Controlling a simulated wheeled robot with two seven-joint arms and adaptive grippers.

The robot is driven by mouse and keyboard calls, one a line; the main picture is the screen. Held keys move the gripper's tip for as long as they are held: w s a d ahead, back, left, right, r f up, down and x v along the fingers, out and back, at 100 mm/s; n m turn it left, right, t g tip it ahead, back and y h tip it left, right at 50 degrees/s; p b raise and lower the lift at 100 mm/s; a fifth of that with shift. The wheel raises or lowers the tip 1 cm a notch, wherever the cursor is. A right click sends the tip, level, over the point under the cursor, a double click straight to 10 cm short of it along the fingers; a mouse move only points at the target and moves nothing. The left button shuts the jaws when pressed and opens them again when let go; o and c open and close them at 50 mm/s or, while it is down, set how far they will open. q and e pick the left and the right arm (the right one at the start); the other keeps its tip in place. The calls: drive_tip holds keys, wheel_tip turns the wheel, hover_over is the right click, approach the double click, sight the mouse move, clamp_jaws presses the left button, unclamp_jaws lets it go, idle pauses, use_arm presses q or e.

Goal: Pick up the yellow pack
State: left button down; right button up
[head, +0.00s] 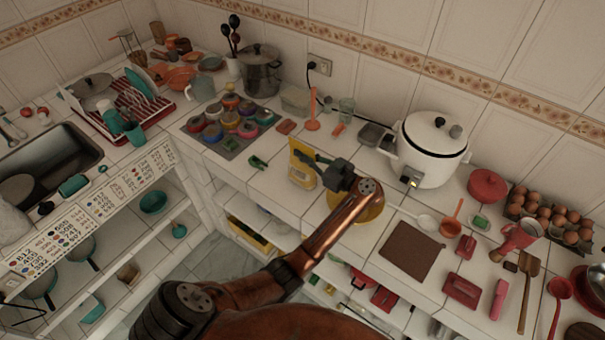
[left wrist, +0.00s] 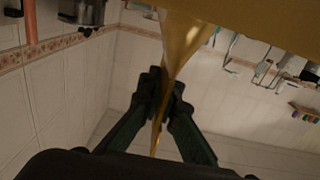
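The yellow pack (head: 301,167) stands roughly upright near the front edge of the white tiled counter, in the middle of the head view. It has a pale label on its front. My left gripper (head: 318,167) reaches it from the right, and its fingers hide part of the pack's right side. In the left wrist view the fingers (left wrist: 164,95) close from both sides on the narrow edge of the yellow pack (left wrist: 185,45). I cannot tell whether the pack's base touches the counter. My right gripper is not in view.
A yellow round dish (head: 374,212) lies partly under my left forearm. A white rice cooker (head: 430,150) stands to the right, with a brown mat (head: 412,249) in front. A tray of colourful jars (head: 228,125) is to the left. A green clip (head: 258,163) lies beside the pack.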

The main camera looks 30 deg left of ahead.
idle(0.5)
use_arm(q)
drive_tip(key=shift+r, duration=0.15)
drive_tip(key=shift+w+r, duration=0.1)
drive_tip(key=shift+r, duration=0.3)
wheel_tip(320, 180, up, 8)
drive_tip(key=shift+r+p, duration=0.1)
drive_tip(key=shift+p, duration=0.75)
drive_tip(key=shift+r, duration=0.4)
drive_tip(key=c, duration=2.7)
unclamp_jaws()
drive_tip(key=shift+c, duration=0.2)
clamp_jaws()
